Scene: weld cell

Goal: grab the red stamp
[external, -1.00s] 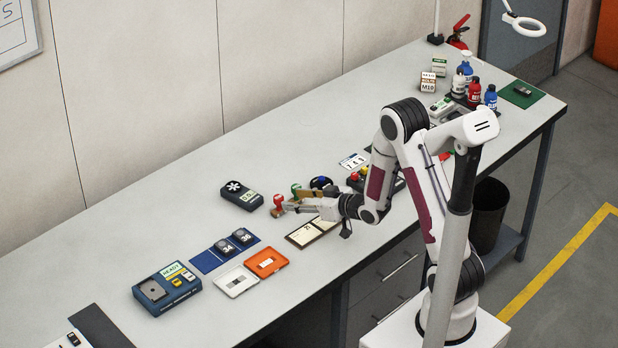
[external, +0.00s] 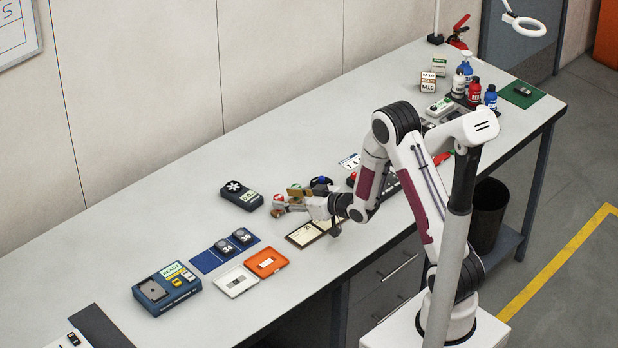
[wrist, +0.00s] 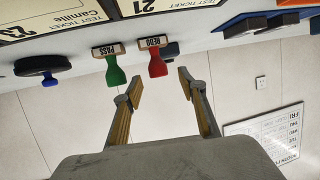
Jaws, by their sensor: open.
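The red stamp (wrist: 157,60) has a red handle and a wooden block labelled REDO. In the wrist view its handle lies between and just beyond the fingertips of my gripper (wrist: 160,84). My gripper is open, with one finger on each side of the handle's line and no visible contact. In the external view the red stamp (external: 279,199) is at the fingertips of my gripper (external: 288,203) and partly covered by them. A green stamp (wrist: 114,72) labelled PASS stands close beside the red one, by the left finger.
A dark round-based stamp (wrist: 40,68) with a blue handle is beyond the green one. Test ticket cards (external: 305,235) lie in front of the stamps. A dark meter (external: 241,195) is to the left. Bare bench (external: 180,190) is open behind.

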